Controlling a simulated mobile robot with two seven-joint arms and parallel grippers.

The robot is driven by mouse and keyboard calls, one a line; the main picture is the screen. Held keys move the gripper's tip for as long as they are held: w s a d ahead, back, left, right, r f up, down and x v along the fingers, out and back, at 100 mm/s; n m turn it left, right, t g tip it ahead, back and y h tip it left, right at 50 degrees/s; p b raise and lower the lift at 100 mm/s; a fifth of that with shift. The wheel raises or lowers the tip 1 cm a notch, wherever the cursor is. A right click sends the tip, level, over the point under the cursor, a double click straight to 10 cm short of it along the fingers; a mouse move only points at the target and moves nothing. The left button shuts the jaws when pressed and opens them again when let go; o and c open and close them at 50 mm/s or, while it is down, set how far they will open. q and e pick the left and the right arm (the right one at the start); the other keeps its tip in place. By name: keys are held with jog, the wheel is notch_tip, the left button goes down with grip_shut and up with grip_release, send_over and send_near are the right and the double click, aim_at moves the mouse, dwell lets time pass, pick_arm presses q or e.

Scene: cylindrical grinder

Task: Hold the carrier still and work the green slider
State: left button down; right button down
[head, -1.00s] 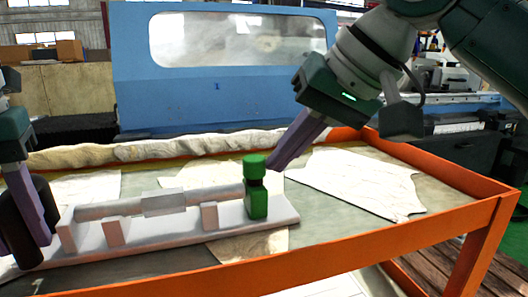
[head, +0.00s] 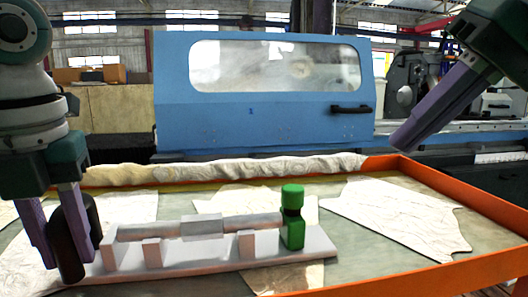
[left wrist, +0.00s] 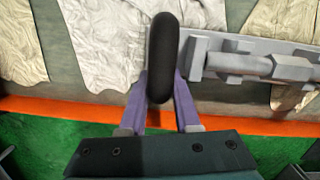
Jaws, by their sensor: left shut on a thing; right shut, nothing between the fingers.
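The carrier is a pale grey base (head: 210,257) with a rail (head: 160,230) held on upright supports, lying on the orange-rimmed table. The green slider (head: 292,218) stands upright at the rail's right end. A black rounded handle (head: 70,240) is at the carrier's left end, and it also shows in the left wrist view (left wrist: 163,58). My left gripper (head: 65,262) is shut on the black handle, with its purple fingers on either side of it (left wrist: 160,95). My right gripper (head: 400,143) is shut and empty, up and to the right of the green slider, apart from it.
The table has an orange rim (head: 480,190) and carries several pale crumpled sheets (head: 395,215). A rolled cloth (head: 220,170) lies along its back edge. A blue machine cover with a window (head: 265,105) stands behind. The table's right side is free of raised objects.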

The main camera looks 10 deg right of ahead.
pick_arm(q)
jog(key=c, duration=0.5)
grip_release()
jog(key=shift+c, duration=0.2)
notch_tip(320, 180, up, 12)
jog(key=s, duration=0.1)
jog(key=shift+s, duration=0.2)
jog(key=shift+d, duration=0.1)
